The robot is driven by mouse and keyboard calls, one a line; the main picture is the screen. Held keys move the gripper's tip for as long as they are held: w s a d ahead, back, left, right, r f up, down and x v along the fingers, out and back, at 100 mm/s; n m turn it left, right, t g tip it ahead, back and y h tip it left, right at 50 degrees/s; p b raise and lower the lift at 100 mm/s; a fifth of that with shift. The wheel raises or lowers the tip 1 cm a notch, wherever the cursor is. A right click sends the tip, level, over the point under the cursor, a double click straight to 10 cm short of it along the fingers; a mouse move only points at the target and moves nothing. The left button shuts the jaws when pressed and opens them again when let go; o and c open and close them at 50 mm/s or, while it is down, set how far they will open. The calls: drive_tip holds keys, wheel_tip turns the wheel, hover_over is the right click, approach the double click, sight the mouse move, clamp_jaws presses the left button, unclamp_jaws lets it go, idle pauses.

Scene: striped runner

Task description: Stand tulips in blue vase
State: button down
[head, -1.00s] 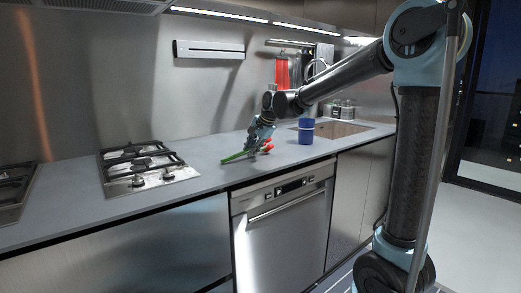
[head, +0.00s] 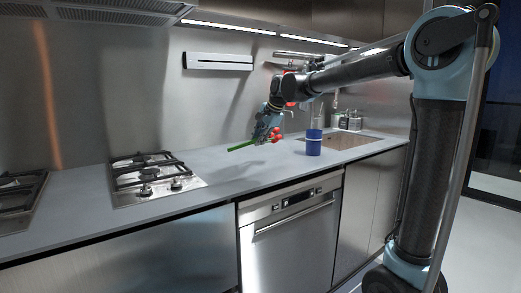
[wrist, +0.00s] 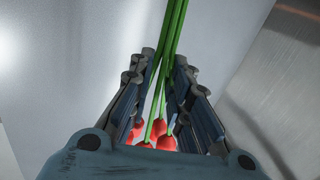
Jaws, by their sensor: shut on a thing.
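The tulips, with green stems (head: 241,146) and red heads (head: 277,135), are held above the counter in my gripper (head: 266,135). They lie nearly level, with the heads to the right and the stems to the left. In the wrist view the green stems (wrist: 174,30) run between the two fingers of my gripper (wrist: 163,75), which is shut on them, with the red heads (wrist: 165,142) near the palm. The blue vase (head: 313,143) stands upright on the counter, to the right of the tulips and apart from them. Its inside is hidden.
A gas hob (head: 152,178) is set in the grey counter (head: 215,165) on the left. A sink (head: 345,140) and metal canisters (head: 350,122) are behind and right of the vase. The counter between hob and vase is clear.

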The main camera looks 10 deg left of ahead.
wheel_tip(320, 180, up, 13)
idle(0.9)
